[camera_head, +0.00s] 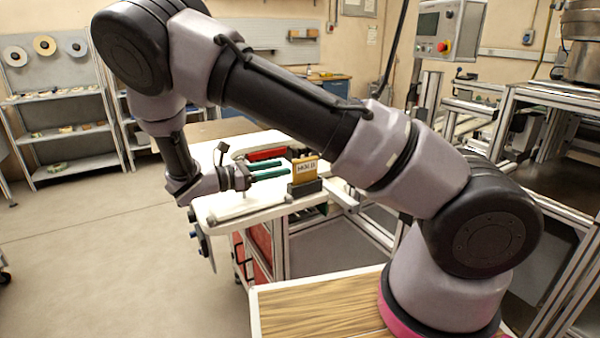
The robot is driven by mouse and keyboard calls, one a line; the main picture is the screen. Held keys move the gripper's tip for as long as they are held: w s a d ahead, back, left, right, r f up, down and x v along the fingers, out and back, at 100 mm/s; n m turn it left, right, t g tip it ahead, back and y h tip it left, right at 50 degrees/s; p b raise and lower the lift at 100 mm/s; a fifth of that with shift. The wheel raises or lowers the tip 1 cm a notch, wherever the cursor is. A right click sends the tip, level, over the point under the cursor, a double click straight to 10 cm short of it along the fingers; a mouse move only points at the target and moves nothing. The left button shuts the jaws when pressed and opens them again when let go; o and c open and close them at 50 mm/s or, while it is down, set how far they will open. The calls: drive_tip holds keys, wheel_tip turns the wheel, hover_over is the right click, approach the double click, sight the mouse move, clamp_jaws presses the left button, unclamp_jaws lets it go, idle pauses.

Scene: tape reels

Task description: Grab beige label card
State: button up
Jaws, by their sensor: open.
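A beige-yellow card (305,168) with a white printed label stands upright in a dark holder block (307,187) on the white bench top. Its lower edge is hidden in the block. My gripper (287,167) reaches in from the left with two green fingers, one above the other in the picture. The fingers are apart, with nothing seen between them. Their tips are just left of the card; whether they touch it cannot be told.
The white bench top (225,207) carries a red item (266,154) behind the fingers. My arm crosses above the bench. Metal shelves (62,130) stand at the left, and metal-framed machinery (520,130) stands at the right. The floor at the left is clear.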

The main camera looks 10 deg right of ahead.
sight(305, 175)
drive_tip(key=shift+w+a+f+n+t, duration=0.1)
drive_tip(key=shift+w+a+n+t, duration=0.2)
drive_tip(key=shift+t, duration=0.1)
drive_tip(key=x, duration=1)
drive_tip(key=shift+w+d, duration=0.15)
drive_tip(key=shift+w, duration=0.25)
clamp_jaws()
